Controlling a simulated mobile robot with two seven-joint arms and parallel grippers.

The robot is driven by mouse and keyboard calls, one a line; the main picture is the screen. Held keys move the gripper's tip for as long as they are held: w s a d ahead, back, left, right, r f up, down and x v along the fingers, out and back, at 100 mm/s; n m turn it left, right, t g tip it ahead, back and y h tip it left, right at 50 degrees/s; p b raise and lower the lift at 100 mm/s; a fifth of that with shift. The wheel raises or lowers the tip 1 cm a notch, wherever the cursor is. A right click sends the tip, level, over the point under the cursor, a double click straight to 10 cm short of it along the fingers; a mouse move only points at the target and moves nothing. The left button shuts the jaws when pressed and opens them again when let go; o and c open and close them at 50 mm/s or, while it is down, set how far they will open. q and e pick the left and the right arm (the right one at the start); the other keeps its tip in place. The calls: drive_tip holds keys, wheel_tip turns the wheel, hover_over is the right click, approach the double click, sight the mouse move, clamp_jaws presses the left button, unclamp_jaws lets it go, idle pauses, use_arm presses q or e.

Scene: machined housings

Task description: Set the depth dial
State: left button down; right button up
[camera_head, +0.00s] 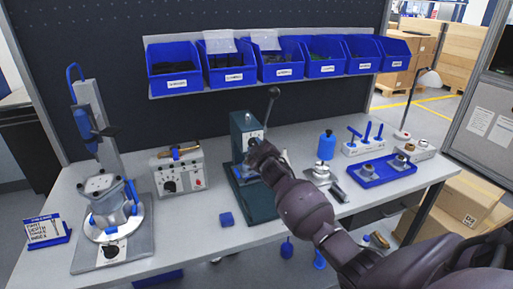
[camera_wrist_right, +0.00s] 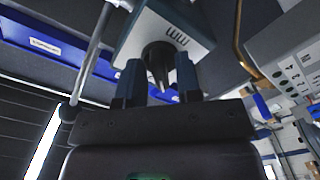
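A dark green bench press (camera_head: 246,127) with a long lever ending in a dark knob stands at the middle of the bench. My right gripper (camera_head: 258,152) is at the front of the press head and covers part of it. In the right wrist view my gripper (camera_wrist_right: 158,80) has its two fingers apart, with a dark tapered part (camera_wrist_right: 160,58) of the press between or behind them; I cannot tell whether they touch it. Black dials show on the grey control box (camera_head: 170,187) and on the left stand's base (camera_head: 110,251). No marked depth dial is readable. My left gripper is not in view.
A clamp stand (camera_head: 98,115) holds a machined housing (camera_head: 107,195) at left. A blue tray (camera_head: 375,181) with metal parts is at right. Blue bins (camera_head: 174,83) hang above.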

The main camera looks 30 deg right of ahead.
drive_tip(key=shift+o, duration=0.4)
drive_tip(key=v, duration=1)
drive_tip(key=shift+s, duration=0.4)
